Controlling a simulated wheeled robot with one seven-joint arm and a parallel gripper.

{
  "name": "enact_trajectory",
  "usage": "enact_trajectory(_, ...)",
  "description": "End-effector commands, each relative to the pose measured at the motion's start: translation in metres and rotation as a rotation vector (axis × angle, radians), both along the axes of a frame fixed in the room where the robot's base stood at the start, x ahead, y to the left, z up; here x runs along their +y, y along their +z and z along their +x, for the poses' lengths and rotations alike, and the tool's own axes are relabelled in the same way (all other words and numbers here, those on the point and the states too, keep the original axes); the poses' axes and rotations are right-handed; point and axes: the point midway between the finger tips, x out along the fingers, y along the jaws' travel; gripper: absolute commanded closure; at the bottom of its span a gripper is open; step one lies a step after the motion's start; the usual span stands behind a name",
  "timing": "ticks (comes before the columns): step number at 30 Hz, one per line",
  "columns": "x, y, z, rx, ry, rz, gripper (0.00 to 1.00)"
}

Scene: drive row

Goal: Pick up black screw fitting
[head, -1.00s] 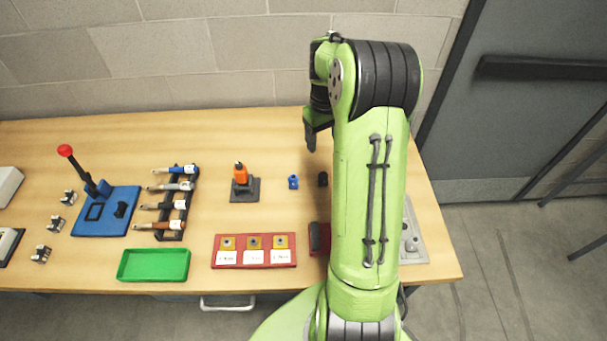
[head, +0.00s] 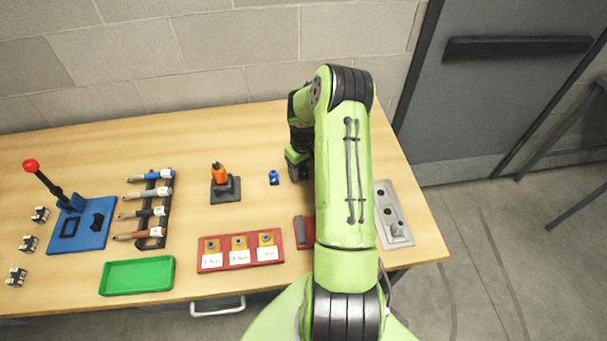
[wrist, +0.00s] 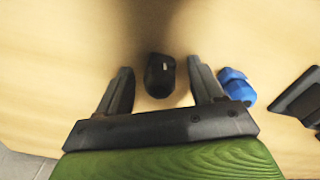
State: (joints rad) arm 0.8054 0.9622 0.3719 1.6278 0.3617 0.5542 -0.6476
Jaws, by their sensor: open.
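The black screw fitting (wrist: 160,76) stands on the wooden table, between the two fingers of my gripper (wrist: 160,84) in the wrist view. The gripper is open, with a gap on each side of the fitting, and I see no contact. In the head view my gripper (head: 298,166) is low over the table at the right, partly behind my arm, and the fitting cannot be made out there.
A blue fitting (wrist: 236,86) stands close to the right finger; it also shows in the head view (head: 273,178). An orange-topped piece on a dark base (head: 222,185) is further left. A red tray (head: 241,263) lies in front.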

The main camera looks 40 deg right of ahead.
Motion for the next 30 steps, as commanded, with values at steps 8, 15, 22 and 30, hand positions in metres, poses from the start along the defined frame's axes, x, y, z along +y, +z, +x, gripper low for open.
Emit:
enact_trajectory(8, 0.0, -0.002, 0.0, -0.001, 0.0, -0.001, 0.41)
enact_trajectory(15, 0.0, -0.002, 0.0, -0.001, 0.0, -0.001, 0.78)
enact_trajectory(22, 0.0, -0.002, 0.0, -0.001, 0.0, -0.001, 0.87)
enact_trajectory(30, -0.002, 0.043, 0.001, -0.005, 0.0, -0.006, 0.87)
